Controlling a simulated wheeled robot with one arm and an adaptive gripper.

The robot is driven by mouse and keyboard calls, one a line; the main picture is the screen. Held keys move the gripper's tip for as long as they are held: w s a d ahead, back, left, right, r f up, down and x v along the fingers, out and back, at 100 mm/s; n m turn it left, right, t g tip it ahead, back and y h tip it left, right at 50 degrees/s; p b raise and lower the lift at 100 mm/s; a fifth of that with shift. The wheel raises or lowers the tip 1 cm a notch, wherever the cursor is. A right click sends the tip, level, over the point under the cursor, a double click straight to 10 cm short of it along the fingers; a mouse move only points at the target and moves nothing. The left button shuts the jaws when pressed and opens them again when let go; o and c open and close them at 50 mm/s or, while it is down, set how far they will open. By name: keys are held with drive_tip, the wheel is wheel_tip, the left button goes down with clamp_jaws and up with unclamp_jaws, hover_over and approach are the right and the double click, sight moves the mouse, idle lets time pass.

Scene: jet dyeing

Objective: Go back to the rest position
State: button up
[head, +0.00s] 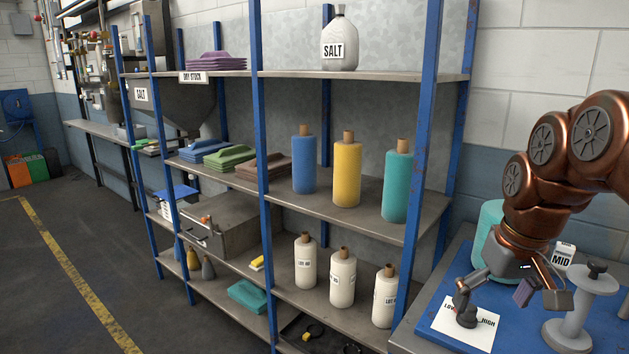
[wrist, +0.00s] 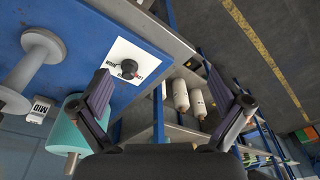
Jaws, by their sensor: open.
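My gripper (head: 541,293) is open and empty at the right, above the blue-topped table (head: 421,318). In the wrist view its two fingers (wrist: 168,105) are spread wide with nothing between them. A dark knob-like piece (head: 466,306) stands on the card. My copper-coloured arm reaches in from the right edge and hides part of a teal cylinder (head: 488,234).
A grey spool (head: 571,312) and a "MID" tag (head: 563,256) stand close to my gripper. The blue-framed shelf (head: 429,120) left of the table holds coloured cones, white cones, folded cloth and a salt jug (head: 339,42). Open floor (head: 65,290) lies at the left.

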drive_tip(key=s+a+f+g+p, duration=0.1)
drive_tip(key=s+a+f, duration=0.4)
drive_tip(key=s, duration=0.3)
drive_tip(key=shift+s+a+f+g, duration=0.3)
drive_tip(key=shift+a, duration=0.55)
drive_tip(key=s+a+f, duration=0.1)
drive_tip(key=s+f, duration=0.1)
drive_tip(key=s, duration=0.2)
drive_tip(key=s+a+f+g+p, duration=0.1)
drive_tip(key=s+f, duration=0.2)
drive_tip(key=s, duration=0.1)
drive_tip(key=s+f+g, duration=0.1)
drive_tip(key=s+f, duration=0.2)
drive_tip(key=s, duration=0.2)
drive_tip(key=shift+a+m, duration=0.3)
drive_tip(key=shift+a, duration=0.1)
drive_tip(key=shift+c, duration=0.2)
